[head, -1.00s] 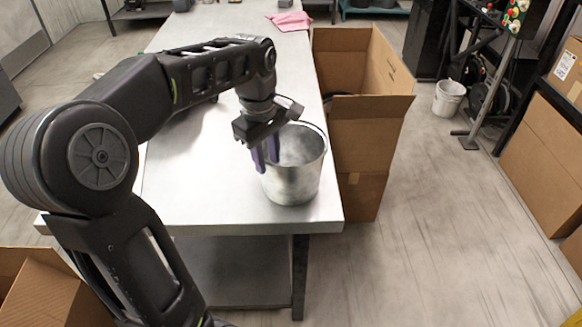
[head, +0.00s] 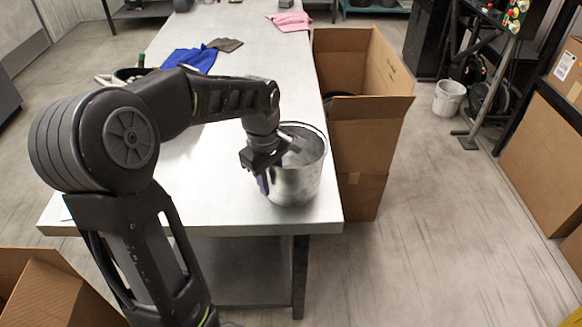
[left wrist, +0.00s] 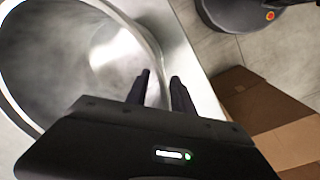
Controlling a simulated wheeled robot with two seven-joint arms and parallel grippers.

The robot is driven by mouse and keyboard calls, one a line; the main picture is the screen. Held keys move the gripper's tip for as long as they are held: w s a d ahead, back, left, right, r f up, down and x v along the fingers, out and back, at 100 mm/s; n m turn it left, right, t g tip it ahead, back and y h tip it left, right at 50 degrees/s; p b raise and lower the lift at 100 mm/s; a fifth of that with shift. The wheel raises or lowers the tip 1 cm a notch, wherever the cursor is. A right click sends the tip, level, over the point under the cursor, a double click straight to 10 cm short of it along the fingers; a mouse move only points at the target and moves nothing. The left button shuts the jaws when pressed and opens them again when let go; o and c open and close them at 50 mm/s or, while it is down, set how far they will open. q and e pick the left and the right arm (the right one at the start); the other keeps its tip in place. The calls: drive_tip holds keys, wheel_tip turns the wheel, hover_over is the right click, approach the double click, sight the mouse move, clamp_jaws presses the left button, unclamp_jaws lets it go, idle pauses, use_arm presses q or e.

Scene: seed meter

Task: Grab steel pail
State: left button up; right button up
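The steel pail (head: 293,184) stands upright near the front right corner of the steel table. It is open at the top, with a thin wire handle at its rim. My left gripper (head: 263,184) is low at the pail's left side, close to its wall. In the left wrist view, the pail (left wrist: 45,60) fills the upper left. The two dark fingers (left wrist: 159,76) are apart there, with the pail's rim edge appearing to run between them. Whether either finger touches the wall cannot be told. My right gripper is in neither current view.
The table (head: 235,215) has blue cloth (head: 189,60) and pink cloth (head: 290,21) farther back. An open cardboard box (head: 360,130) stands close against the table's right side. A white bucket (head: 448,98) is on the floor at right. Floor between is clear.

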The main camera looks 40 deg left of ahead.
use_arm(q)
drive_tip(key=shift+c, duration=0.3)
clamp_jaws()
idle(0.4)
idle(1.1)
